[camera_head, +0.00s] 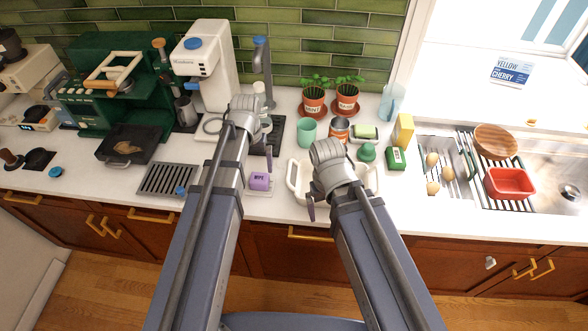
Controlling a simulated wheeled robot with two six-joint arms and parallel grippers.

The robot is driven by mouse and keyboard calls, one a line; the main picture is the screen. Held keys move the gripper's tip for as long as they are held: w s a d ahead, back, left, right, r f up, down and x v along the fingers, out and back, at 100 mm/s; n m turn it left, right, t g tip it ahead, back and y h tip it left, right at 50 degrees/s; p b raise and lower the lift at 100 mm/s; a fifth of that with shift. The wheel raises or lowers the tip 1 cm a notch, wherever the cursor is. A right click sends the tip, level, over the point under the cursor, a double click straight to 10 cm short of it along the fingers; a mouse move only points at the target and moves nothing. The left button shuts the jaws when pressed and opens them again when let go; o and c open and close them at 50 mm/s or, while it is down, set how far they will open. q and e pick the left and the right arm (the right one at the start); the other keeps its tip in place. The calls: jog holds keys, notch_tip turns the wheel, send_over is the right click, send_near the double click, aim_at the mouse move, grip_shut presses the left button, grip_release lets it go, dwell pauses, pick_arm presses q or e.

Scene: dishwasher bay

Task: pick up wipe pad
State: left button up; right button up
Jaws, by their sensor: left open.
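The wipe pad (259,180) is a small purple block with dark lettering. It sits on a pale tray (262,192) on the counter, left of the white basin. My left gripper (267,152) is above and behind the pad in the picture, open, with a dark finger showing near the pad. No contact with the pad can be made out. My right gripper (310,205) is over the left part of the white basin (294,176). Its own arm hides most of its jaws, so their opening does not show.
A white coffee machine (208,68) and a drain grate (166,180) stand to the left. A teal cup (307,132), a can (339,128) and potted plants (313,101) stand behind the basin. A dish rack with a red tub (510,184) is at the right.

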aim_at(259, 177)
pick_arm(q)
jog(key=shift+w+d, duration=0.5)
jog(key=shift+s+a+f+b, duration=0.1)
jog(key=shift+f+b, duration=0.5)
jog(key=shift+b, duration=0.15)
jog(key=shift+f+b, duration=0.65)
jog(key=shift+f, duration=0.1)
pick_arm(e)
jog(key=f, duration=0.2)
jog(key=shift+w+d+f, duration=0.2)
jog(key=shift+d+f, duration=0.1)
jog(key=shift+d, duration=0.1)
pick_arm(q)
notch_tip(259, 177, down, 5)
jog(key=b, duration=0.5)
jog(key=shift+s+a+f, duration=0.1)
pick_arm(e)
notch_tip(259, 177, down, 5)
jog(key=shift+f, duration=0.15)
pick_arm(q)
jog(key=c, duration=1.3)
